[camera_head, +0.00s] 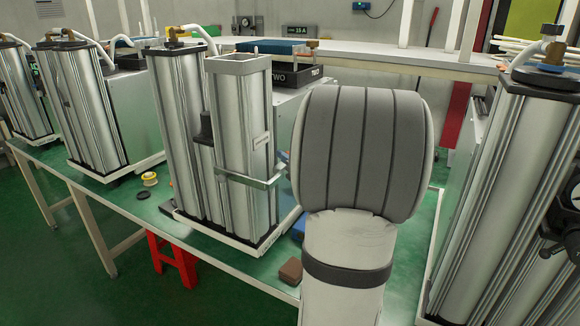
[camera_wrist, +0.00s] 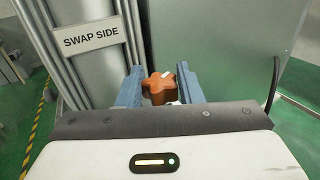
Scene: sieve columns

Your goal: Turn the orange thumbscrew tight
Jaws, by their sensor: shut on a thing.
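The orange thumbscrew (camera_wrist: 158,88) shows in the wrist view as a lobed knob in front of the metal column. My gripper (camera_wrist: 159,90) has its two blue fingers on either side of the knob and is shut on it. In the head view the knob is hidden behind my arm. I cannot tell how tight the thumbscrew is.
A "SWAP SIDE" label (camera_wrist: 91,37) is on the column left of my fingers. A grey panel (camera_wrist: 235,50) stands close on the right. More columns (camera_head: 95,105) stand on the green table at left, and another (camera_head: 510,190) at right. A red stool (camera_head: 172,258) is below.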

